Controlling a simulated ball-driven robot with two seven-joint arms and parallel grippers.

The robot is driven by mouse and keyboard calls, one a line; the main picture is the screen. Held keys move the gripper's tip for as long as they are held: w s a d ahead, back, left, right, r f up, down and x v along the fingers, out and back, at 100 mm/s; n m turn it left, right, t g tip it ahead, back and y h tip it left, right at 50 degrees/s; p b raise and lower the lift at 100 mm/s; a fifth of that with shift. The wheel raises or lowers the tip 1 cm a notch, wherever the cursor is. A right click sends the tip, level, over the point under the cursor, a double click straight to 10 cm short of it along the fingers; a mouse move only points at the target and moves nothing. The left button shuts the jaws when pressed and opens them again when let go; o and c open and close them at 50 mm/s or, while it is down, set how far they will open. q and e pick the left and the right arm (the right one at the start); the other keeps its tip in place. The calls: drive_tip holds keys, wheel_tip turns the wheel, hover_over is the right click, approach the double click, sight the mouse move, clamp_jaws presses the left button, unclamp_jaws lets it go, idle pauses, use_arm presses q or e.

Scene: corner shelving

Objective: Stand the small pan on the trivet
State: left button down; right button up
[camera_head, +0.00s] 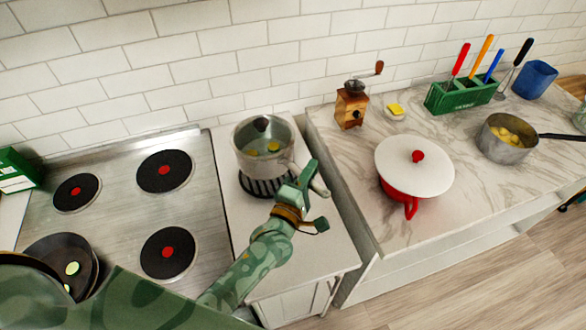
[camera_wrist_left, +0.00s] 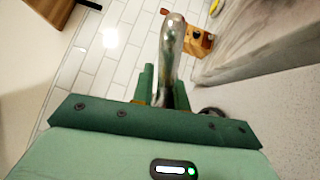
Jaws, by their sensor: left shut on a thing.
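The small pan (camera_head: 249,160) is a silver metal pan with green and yellow pieces inside. It is upright over the dark slatted trivet (camera_head: 258,187) on the white counter between the hob and the marble top. The pan hides much of the trivet, and I cannot tell whether the two touch. My left gripper (camera_head: 310,178) is at the pan's right side, shut on its handle. In the left wrist view, a shiny metal handle (camera_wrist_left: 172,45) stands between the fingers. My right gripper is out of view.
A hob (camera_head: 120,225) with a dark frying pan (camera_head: 85,258) is at left. On the marble counter stand a wooden grinder (camera_head: 351,108), a white-lidded red pot (camera_head: 412,165), a metal pan with a black handle (camera_head: 500,148) and a green utensil holder (camera_head: 462,97). The tiled wall is close behind.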

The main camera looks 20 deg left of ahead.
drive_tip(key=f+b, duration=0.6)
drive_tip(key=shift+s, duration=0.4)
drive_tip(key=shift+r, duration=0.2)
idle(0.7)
